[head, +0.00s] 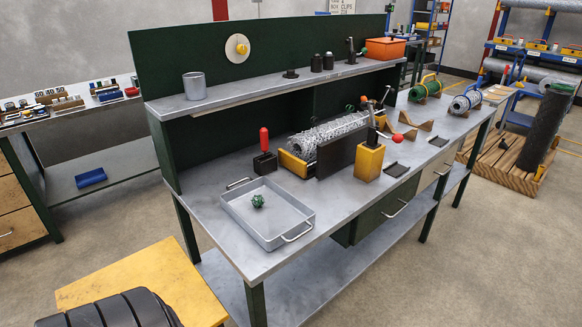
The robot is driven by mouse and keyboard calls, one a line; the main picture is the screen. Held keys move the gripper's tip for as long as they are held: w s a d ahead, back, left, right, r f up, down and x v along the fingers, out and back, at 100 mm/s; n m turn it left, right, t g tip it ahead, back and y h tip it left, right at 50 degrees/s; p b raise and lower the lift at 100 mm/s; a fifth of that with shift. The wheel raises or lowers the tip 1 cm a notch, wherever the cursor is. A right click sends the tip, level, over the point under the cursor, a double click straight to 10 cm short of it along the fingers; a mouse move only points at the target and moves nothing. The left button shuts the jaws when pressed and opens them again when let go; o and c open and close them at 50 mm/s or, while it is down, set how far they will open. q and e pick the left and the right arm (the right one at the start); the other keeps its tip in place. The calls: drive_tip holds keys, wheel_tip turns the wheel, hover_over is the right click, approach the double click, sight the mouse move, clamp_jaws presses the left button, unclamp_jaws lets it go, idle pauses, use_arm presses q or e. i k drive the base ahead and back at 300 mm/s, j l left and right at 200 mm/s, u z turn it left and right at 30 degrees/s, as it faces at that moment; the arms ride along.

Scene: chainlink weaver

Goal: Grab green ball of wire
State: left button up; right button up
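A small dark green ball of wire (258,201) lies in a shallow grey metal tray (290,229) with a handle at each end. The tray stands at the near left end of the grey workbench (215,208). The ball sits on the tray floor, away from its walls, and nothing covers it. Another small green item (363,101) shows farther back by the wire roll; it is too small to make out. Neither of my grippers is in view.
Right of the tray stand a red-handled tool in a dark block (265,163), a wire-mesh roll (328,131) and a yellow block (369,162). A shelf (275,88) overhangs the bench's back. A yellow-topped surface (150,283) is at lower left. Floor is clear before the bench.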

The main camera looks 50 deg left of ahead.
sight(257, 201)
drive_tip(key=i+u, duration=0.4)
drive_tip(key=i+l+u, duration=0.2)
drive_tip(key=u, duration=0.2)
drive_tip(key=i+l+u, duration=0.25)
drive_tip(key=u, duration=0.15)
drive_tip(key=i+l+u, duration=0.4)
drive_tip(key=k+j, duration=0.05)
drive_tip(key=k, duration=0.05)
